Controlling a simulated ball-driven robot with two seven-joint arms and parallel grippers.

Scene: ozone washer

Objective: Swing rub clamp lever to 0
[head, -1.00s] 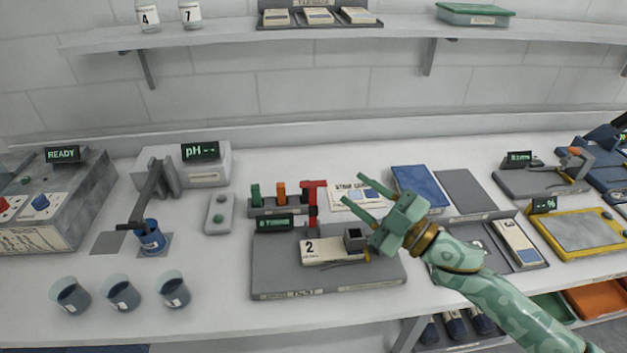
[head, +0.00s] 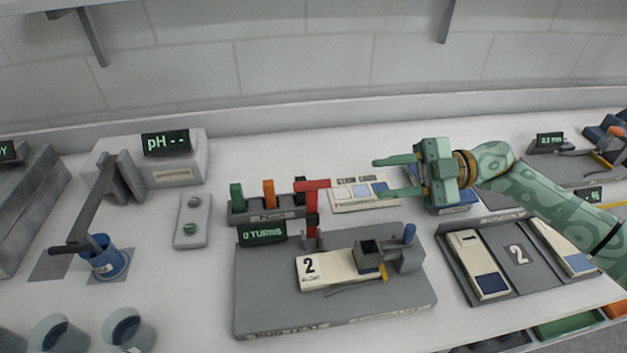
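The rub station (head: 270,307) is a grey base plate with a "0 TURNS" display (head: 262,234). A cream swatch card (head: 318,268) marked 2 lies on it. A grey clamp block (head: 376,257) sits at the card's right end, with a blue-knobbed lever (head: 409,236) standing up and a yellow piece beside it. A red T-shaped handle (head: 312,200) stands behind the card. My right gripper (head: 382,177) is open and empty, above and behind the clamp, its fingers pointing left, apart from the lever. My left gripper is not in view.
A rack with green, orange and dark pegs (head: 268,210) stands behind the station. A card tray (head: 518,262) lies to the right. A pH meter (head: 172,160) and blue cup (head: 108,262) are to the left.

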